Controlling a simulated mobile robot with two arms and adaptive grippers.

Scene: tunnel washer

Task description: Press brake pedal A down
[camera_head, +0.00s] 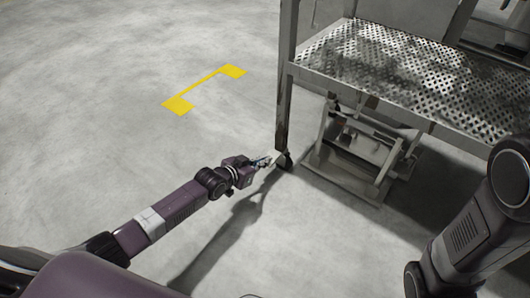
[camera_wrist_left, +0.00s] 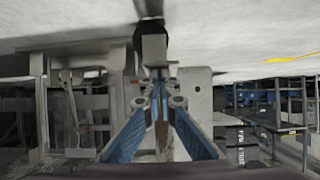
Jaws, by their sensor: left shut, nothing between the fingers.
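My left gripper (camera_head: 265,161) is low over the floor at the foot of the cart's near left leg. A small caster (camera_head: 284,160) is at the bottom of that leg, with a small pale tab beside it that I take for brake pedal A (camera_head: 279,156). In the left wrist view the blue fingers (camera_wrist_left: 159,78) are shut and empty. A pale block, probably the pedal (camera_wrist_left: 154,47), shows just beyond the fingertips, with a dark caster behind it. I cannot tell whether the fingertips touch it. My right gripper is out of view.
The cart has a perforated metal platform (camera_head: 400,72) with a grey frame (camera_head: 350,160) beneath it. A yellow floor marking (camera_head: 205,88) lies to the left on open concrete. My right arm reaches in at the right, near the platform's corner.

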